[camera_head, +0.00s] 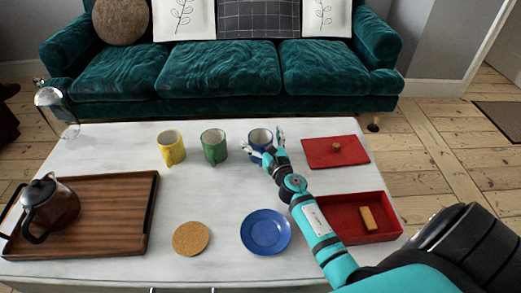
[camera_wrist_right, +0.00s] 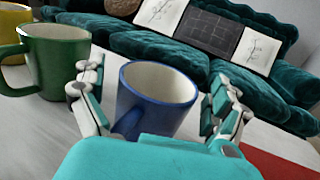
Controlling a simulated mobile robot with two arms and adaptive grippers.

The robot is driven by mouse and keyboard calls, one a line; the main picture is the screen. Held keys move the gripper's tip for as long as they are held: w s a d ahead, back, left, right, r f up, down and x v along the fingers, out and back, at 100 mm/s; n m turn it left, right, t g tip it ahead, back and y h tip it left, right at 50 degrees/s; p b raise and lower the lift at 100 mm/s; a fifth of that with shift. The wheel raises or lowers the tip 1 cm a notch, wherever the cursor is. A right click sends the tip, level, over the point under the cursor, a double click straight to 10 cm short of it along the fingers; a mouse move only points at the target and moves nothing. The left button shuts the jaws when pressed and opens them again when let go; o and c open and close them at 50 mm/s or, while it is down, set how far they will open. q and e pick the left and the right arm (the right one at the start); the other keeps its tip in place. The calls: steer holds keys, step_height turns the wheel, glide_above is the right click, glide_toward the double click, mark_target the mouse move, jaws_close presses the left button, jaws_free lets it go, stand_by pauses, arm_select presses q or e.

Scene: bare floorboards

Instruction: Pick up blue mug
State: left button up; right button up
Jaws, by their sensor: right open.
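The blue mug (camera_head: 259,138) stands upright near the back middle of the white table, with a pale inside. My right gripper (camera_head: 268,148) is at the mug, its fingers open. In the right wrist view the blue mug (camera_wrist_right: 155,98) sits between the two spread fingers of the right gripper (camera_wrist_right: 155,110). A gap shows between the mug and the right-hand finger; contact on the left-hand side cannot be told. The mug's lower part is hidden behind the gripper's palm. My left gripper is not in view.
A green mug (camera_head: 214,146) stands just left of the blue one, and a yellow mug (camera_head: 171,147) farther left. A red lid (camera_head: 336,152) lies to the right. A blue plate (camera_head: 265,232), cork coaster (camera_head: 191,239), wooden tray (camera_head: 115,190) and red box (camera_head: 386,232) are nearer.

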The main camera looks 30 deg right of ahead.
steer(key=shift+w, duration=0.15)
steer(key=c, duration=1.8)
